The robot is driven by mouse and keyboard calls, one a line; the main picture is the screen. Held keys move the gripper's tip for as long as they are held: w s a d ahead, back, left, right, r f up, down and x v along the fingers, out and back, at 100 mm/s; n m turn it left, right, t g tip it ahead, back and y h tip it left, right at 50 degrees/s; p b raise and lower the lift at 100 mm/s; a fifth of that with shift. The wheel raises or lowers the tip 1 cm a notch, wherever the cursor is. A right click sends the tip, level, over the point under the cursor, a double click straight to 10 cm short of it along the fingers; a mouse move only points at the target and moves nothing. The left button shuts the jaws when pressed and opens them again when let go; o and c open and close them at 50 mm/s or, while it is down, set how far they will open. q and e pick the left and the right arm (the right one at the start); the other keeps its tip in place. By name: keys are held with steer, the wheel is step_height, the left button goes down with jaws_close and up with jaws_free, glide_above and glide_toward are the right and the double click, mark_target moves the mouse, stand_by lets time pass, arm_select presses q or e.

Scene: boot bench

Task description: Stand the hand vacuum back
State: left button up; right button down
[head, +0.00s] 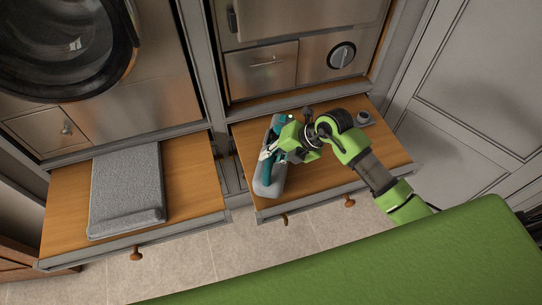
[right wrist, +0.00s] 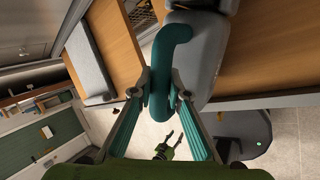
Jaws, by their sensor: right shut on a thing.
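The hand vacuum (head: 268,187) has a grey body and a teal handle. It is over the left part of the right pull-out wooden shelf (head: 330,172). I cannot tell whether it touches the shelf. My right gripper (head: 269,153) is shut on the handle. In the right wrist view the two fingers (right wrist: 161,80) close around the curved teal handle (right wrist: 162,95), with the grey body (right wrist: 205,50) beyond. My left gripper is outside the head view. A small green and dark part low in the right wrist view may be it, too small to read.
A grey padded slab (head: 127,185) lies on the left pull-out shelf (head: 190,180). A small grey round object (head: 364,118) sits at the right shelf's back right. Appliance fronts rise behind both shelves. A green surface (head: 400,265) fills the front right. The right shelf's front middle is clear.

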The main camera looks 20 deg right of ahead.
steer(key=shift+r, duration=0.1)
steer(key=c, duration=1.9)
jaws_free()
steer(key=shift+s+f, duration=0.1)
steer(key=shift+f, duration=0.1)
steer(key=shift+d+r, duration=0.15)
steer(key=shift+r, duration=0.1)
steer(key=v, duration=1.1)
steer(key=shift+s+d+r, duration=0.1)
steer(key=shift+r, duration=0.15)
